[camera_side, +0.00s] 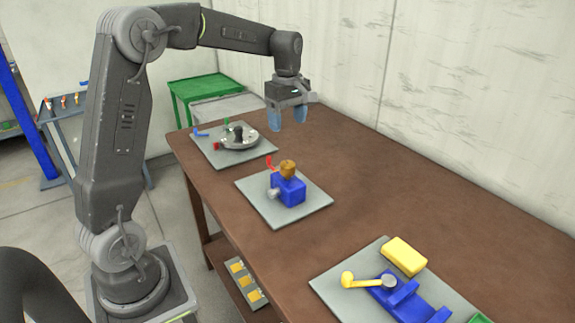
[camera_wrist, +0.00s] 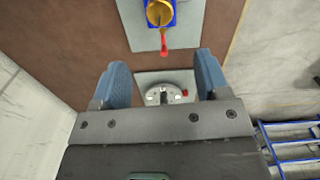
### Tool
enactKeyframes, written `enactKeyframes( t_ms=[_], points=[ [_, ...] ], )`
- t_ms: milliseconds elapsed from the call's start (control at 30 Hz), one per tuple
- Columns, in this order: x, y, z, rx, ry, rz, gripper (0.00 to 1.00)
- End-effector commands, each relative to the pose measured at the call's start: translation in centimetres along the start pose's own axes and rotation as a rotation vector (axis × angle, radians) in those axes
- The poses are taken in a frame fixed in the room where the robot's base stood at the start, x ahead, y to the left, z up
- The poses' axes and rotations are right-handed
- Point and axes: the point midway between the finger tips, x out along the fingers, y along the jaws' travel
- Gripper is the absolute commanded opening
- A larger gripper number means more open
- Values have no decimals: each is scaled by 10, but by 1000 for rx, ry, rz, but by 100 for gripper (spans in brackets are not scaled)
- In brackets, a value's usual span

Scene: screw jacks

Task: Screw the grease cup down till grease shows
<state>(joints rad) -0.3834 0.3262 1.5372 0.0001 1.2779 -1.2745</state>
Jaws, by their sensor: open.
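The grease cup (camera_side: 288,167) is a small brass-coloured cap on top of a blue block (camera_side: 289,190). The block stands on a grey plate (camera_side: 311,204) in the middle of the table, with a red lever (camera_side: 271,164) at its side. In the wrist view the cup (camera_wrist: 158,13) shows at the top edge, partly cut off. My gripper (camera_side: 287,118) is open and empty, with blue fingers pointing down. It hangs above the table near the wall, beyond the cup and apart from it. No grease can be made out.
A plate with a round metal fixture (camera_side: 240,138) lies to the left. A plate with a blue vise-like part (camera_side: 410,300), a yellow-knobbed lever (camera_side: 362,281) and a yellow block (camera_side: 404,255) lies at the front right. The wall (camera_side: 470,90) borders the table's back. Bare tabletop (camera_side: 400,190) lies between.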

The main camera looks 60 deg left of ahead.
Motion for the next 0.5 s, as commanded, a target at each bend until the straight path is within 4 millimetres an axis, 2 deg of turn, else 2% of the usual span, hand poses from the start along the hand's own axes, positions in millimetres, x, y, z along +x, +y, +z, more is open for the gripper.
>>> enactKeyframes(
  t_ms=[167, 500],
  points=[
    [19, 0, 0, -5, -2, -6, 69],
    [88, -1, 0, -2, -2, -7, 69]
  ],
)
